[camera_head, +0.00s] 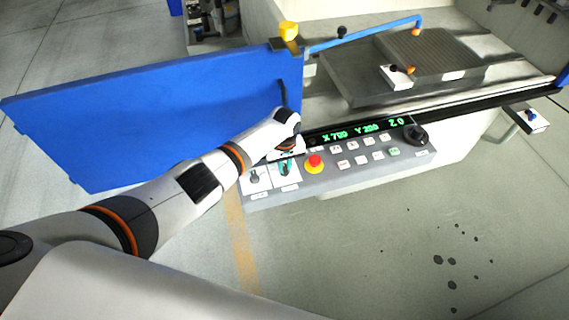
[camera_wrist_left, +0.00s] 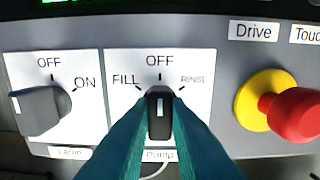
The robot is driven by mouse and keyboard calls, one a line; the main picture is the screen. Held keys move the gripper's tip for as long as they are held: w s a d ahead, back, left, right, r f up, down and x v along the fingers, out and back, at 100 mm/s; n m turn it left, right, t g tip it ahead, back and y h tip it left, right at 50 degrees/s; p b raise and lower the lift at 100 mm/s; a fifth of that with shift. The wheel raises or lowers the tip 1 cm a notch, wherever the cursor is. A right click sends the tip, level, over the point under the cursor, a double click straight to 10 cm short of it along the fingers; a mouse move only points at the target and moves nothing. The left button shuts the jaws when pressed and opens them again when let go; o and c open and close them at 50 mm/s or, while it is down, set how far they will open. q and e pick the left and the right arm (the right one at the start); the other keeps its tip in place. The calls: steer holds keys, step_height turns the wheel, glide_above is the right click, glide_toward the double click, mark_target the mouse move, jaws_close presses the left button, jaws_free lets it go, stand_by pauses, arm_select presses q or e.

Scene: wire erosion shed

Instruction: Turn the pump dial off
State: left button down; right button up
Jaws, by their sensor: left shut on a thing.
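The pump dial (camera_wrist_left: 159,122) is a black knob on a white plate marked FILL, OFF and RINSE, with a Pump label below. In the left wrist view it stands upright, its white mark in line with OFF at the top. My left gripper (camera_wrist_left: 160,108) has its teal fingers on both sides of the knob and is shut on it. In the head view my left gripper (camera_head: 285,168) is at the left end of the control panel, and my wrist partly covers the dial area. My right gripper is not in view.
The lamp dial (camera_wrist_left: 38,111) is close on the left, and a red stop button (camera_wrist_left: 295,114) on a yellow collar is on the right. The panel (camera_head: 345,170) also has several white keys and a black handwheel (camera_head: 415,134). A blue door (camera_head: 160,115) stands behind my arm.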

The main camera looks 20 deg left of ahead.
mark_target(284, 167)
arm_select(q)
steer(key=c, duration=1.4)
jaws_free()
steer(key=shift+r, duration=0.1)
step_height(284, 167, up, 12)
steer(key=shift+f, duration=0.1)
